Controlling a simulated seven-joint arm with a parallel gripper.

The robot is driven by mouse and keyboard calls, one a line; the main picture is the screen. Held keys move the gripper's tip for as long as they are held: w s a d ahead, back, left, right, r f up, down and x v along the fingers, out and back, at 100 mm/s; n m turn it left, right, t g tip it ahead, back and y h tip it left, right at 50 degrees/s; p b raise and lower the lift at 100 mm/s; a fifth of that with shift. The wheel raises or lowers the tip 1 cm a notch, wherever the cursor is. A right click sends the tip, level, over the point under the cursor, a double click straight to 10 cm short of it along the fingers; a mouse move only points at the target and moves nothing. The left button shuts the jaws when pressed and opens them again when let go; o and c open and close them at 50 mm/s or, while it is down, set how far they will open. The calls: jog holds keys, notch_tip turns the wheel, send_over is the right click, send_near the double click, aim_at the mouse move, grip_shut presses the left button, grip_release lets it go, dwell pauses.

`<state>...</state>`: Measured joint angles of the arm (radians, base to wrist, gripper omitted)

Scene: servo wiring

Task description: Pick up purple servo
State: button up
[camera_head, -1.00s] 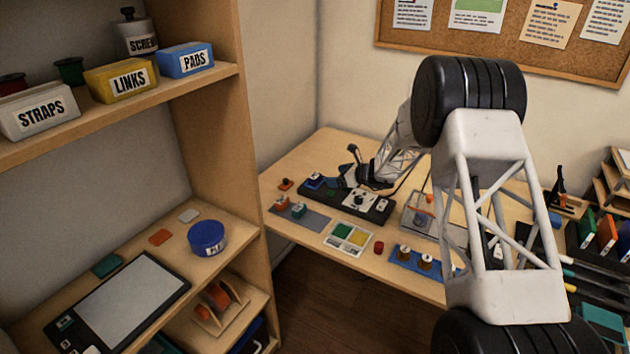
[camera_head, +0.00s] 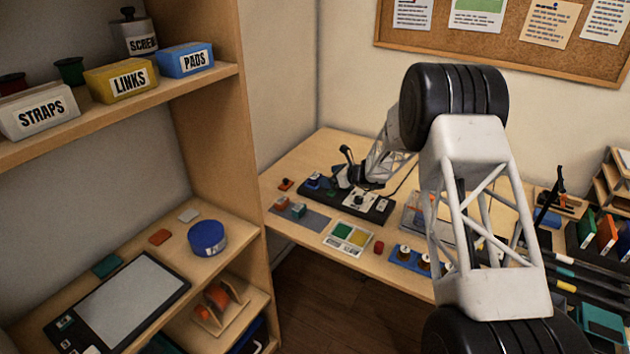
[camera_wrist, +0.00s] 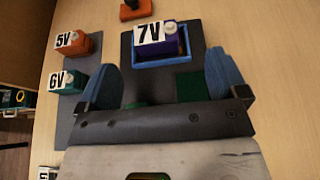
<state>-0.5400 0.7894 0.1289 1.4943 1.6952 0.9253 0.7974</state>
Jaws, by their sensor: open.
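The purple servo (camera_wrist: 172,45) carries a white 7V label and sits in a blue tray (camera_wrist: 188,42) on a dark board (camera_wrist: 128,68) in the wrist view. In the head view the blue tray (camera_head: 313,180) shows small at the board's left end. My gripper (camera_wrist: 158,62) is open, with one blue finger to the left and one to the right. The servo lies between the fingers' lines, a little beyond their tips, and nothing is held. In the head view my gripper is small and dark over the board, its fingers hard to make out.
An orange 5V servo (camera_wrist: 75,45) and a teal 6V servo (camera_wrist: 68,80) stand on a grey mat left of the board. A small orange piece (camera_wrist: 135,9) lies beyond the board. A green patch (camera_wrist: 190,86) is on the board. Bare table (camera_wrist: 275,60) is to the right.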

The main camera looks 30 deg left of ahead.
aim_at(315, 179)
jog(key=x, duration=0.2)
jog(key=shift+s+a+f, duration=0.1)
jog(key=shift+s+a, duration=0.1)
jog(key=shift+a, duration=0.05)
jog(key=shift+x, duration=1)
jog(key=shift+c, duration=0.3)
jog(key=c, duration=1)
